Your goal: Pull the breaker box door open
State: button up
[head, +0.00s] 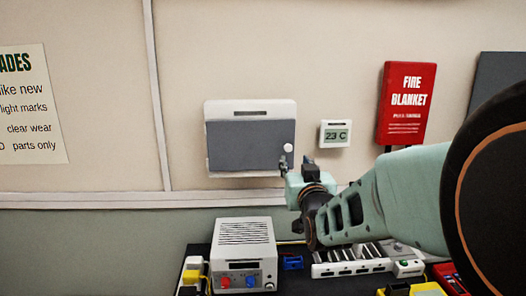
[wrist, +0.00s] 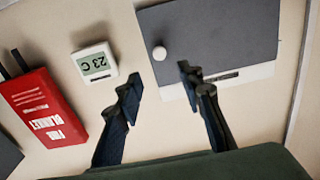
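The breaker box (head: 222,106) is a white case on the wall with a grey door (head: 240,146) across its front. The door looks shut. A round white knob (head: 288,148) sits near the door's right edge. In the wrist view, which is roughly upside down, the door (wrist: 215,30) and knob (wrist: 159,53) show at the top. My gripper (head: 296,161) is at the lower right of the box, just below the knob. Its dark fingers (wrist: 160,76) are apart and empty. In the wrist view the knob appears beyond the fingertips, in line with the gap, and not gripped.
A thermostat (head: 335,134) reading 23 C and a red fire blanket case (head: 406,104) hang right of the box. Below, a bench holds a white power unit (head: 243,246) and a slotted rack (head: 352,268).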

aim_at(289, 148)
jog(key=w+p, duration=0.2)
jog(key=w, duration=0.8)
jog(key=shift+w, duration=0.2)
grip_shut()
